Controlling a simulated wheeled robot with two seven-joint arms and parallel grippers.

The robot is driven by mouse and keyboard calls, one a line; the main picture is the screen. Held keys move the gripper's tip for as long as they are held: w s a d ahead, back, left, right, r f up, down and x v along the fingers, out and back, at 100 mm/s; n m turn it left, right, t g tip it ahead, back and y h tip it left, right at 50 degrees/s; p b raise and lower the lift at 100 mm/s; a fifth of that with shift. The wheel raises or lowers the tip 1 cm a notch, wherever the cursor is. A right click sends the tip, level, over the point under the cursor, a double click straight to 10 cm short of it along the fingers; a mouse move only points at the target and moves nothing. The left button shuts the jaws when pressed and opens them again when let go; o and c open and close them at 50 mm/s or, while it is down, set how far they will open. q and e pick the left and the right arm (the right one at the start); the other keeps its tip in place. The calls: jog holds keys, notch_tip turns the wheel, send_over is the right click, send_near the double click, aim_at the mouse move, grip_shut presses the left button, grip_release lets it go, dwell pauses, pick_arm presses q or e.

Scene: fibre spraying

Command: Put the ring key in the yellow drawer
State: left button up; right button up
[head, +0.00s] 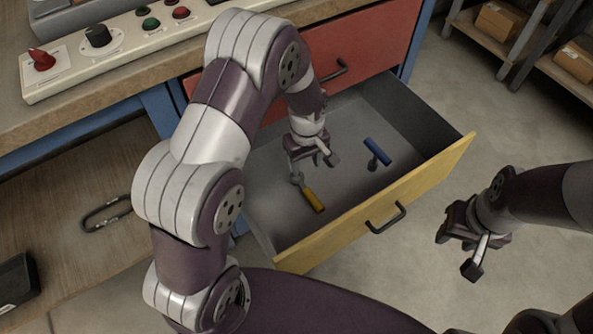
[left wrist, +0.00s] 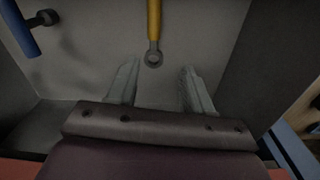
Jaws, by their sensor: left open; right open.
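The ring key (head: 313,200) has a yellow handle and a grey ring end, and lies on the floor of the open yellow drawer (head: 425,187). In the left wrist view the ring key (left wrist: 154,30) points its ring end between my fingers. My left gripper (head: 315,158) is inside the drawer, just above the ring end; it is open and nothing is between its fingers (left wrist: 160,82). A blue-handled tool (head: 377,152) is also in the drawer, to the right, and shows in the left wrist view (left wrist: 18,27). My right gripper (head: 460,250) is open and empty, outside the drawer to the right.
A red drawer (head: 365,45) above is shut. A control panel (head: 120,45) with knobs and buttons lies on the bench top. A grey oval loop (head: 106,213) and a black box (head: 16,281) are at the lower left. Shelves with cardboard boxes (head: 500,20) stand at the back right.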

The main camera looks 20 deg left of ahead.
pick_arm(q)
jog(key=s+a+r+m+t, duration=0.1)
jog(key=s+a+r+m, duration=0.2)
jog(key=s+r+m, duration=0.6)
jog(key=s+r, duration=0.2)
jog(key=s, duration=0.3)
jog(key=shift+a+r, duration=0.15)
